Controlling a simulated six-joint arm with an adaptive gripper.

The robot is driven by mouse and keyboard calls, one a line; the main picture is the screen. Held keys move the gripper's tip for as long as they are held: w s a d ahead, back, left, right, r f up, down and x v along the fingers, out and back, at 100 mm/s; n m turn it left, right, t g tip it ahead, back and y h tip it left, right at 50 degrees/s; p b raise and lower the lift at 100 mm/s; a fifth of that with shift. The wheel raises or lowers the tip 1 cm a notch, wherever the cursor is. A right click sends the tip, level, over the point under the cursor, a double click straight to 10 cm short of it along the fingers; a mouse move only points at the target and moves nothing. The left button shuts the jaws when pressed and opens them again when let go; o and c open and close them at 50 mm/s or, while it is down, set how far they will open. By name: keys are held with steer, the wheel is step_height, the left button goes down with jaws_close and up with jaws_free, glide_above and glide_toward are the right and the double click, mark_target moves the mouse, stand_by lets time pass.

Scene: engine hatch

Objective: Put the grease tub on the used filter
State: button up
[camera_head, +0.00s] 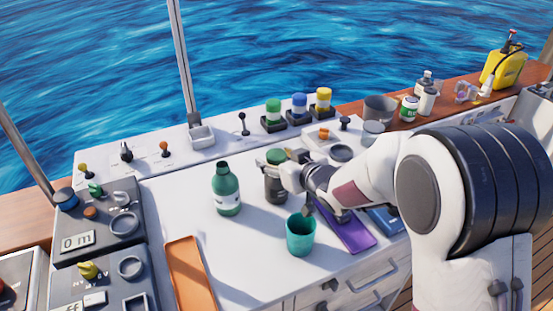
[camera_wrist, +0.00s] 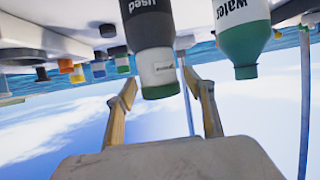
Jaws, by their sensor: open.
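The used filter, a dark canister (camera_head: 276,188), stands upright on the white worktop. It also shows in the wrist view (camera_wrist: 148,25), where things look upside down and its "used" label is readable. The grease tub, small and white with a green lid (camera_head: 275,157), rests upright on top of the filter. It shows in the wrist view too (camera_wrist: 158,70). My gripper (camera_head: 277,162) is open at the tub's height, with one finger on each side of it. In the wrist view the fingers (camera_wrist: 163,80) look apart from the tub, with gaps on both sides.
A green water bottle (camera_head: 227,190) stands close to the left of the filter. A teal cup (camera_head: 300,235) stands in front, beside a purple flat item (camera_head: 345,230). An orange tray (camera_head: 190,275) lies at front left. Several coloured canisters (camera_head: 299,106) line the back ledge.

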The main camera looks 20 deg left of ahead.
steer(key=v, duration=1.1)
steer(key=shift+s+d+r, duration=0.2)
steer(key=shift+d, duration=0.15)
stand_by(0.7)
steer(key=s+d+r+m+t+h, duration=0.1)
steer(key=s+d+r+m+h, duration=0.2)
steer(key=d, duration=0.9)
steer(key=s+d+r+m+h, duration=0.1)
steer(key=d+r+m+h, duration=0.3)
steer(key=d, duration=0.7)
steer(key=s+d+f+m+g+h, duration=0.1)
steer(key=s+d, duration=0.3)
steer(key=s, duration=0.8)
steer(key=s+d+f+m+g+h, duration=0.2)
steer(key=s+d, duration=0.3)
steer(key=s, duration=0.7)
steer(key=shift+d+g, duration=0.3)
steer(key=shift+g, duration=0.4)
